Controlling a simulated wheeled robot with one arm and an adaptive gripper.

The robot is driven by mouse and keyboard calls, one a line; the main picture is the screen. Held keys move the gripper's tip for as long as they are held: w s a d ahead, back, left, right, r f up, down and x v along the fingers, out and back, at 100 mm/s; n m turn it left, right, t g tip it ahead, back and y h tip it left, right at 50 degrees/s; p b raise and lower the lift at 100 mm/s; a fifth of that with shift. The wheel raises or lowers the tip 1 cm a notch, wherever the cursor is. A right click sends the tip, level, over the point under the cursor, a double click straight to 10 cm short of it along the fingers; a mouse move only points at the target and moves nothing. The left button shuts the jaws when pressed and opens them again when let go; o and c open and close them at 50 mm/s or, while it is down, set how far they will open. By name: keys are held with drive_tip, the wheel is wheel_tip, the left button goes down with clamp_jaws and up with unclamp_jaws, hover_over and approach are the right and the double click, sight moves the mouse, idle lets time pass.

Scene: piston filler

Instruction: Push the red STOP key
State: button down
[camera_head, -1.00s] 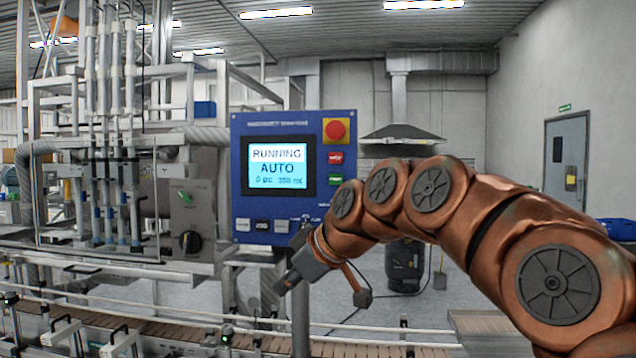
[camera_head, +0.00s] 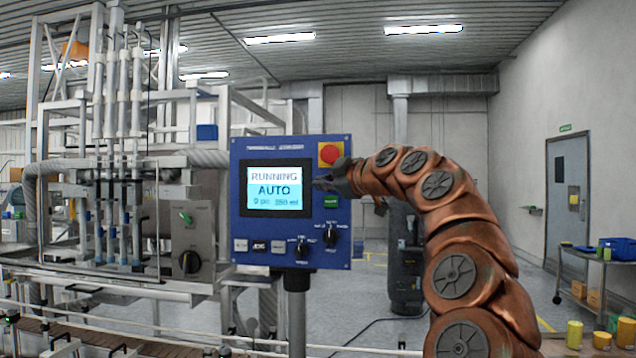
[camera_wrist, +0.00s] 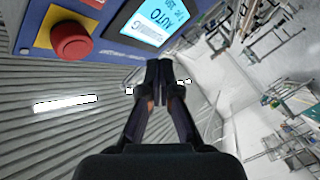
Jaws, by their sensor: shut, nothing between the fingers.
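The blue control panel (camera_head: 240,215) faces me in the head view, with its screen (camera_head: 275,188) reading RUNNING and AUTO. In the earlier head view the small red STOP key sits between the round red mushroom button and the green key. Now my gripper (camera_head: 322,183) covers that spot, so the STOP key is hidden. My gripper is shut and empty, its fingertips in front of the panel beside the screen's right edge. In the wrist view the shut fingers (camera_wrist: 159,72) point toward the panel; I cannot tell whether they touch it.
The red mushroom button (camera_head: 331,153) on its yellow plate is just above my gripper, and the green key (camera_head: 331,201) just below. Black rotary knobs (camera_head: 331,235) and several small keys line the panel's lower part. A conveyor (camera_head: 60,330) runs in front.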

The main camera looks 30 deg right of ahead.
drive_tip(key=shift+d+r, duration=0.3)
drive_tip(key=shift+d, duration=0.15)
drive_tip(key=shift+w, duration=0.1)
drive_tip(key=w+d+p, duration=0.5)
drive_tip(key=w+p, duration=0.1)
drive_tip(key=p, duration=0.2)
drive_tip(key=shift+w+d, duration=0.3)
drive_tip(key=shift+d, duration=0.1)
drive_tip(key=shift+p, duration=0.4)
idle(1.0)
drive_tip(key=shift+w+d, duration=0.25)
drive_tip(key=shift+w, duration=0.05)
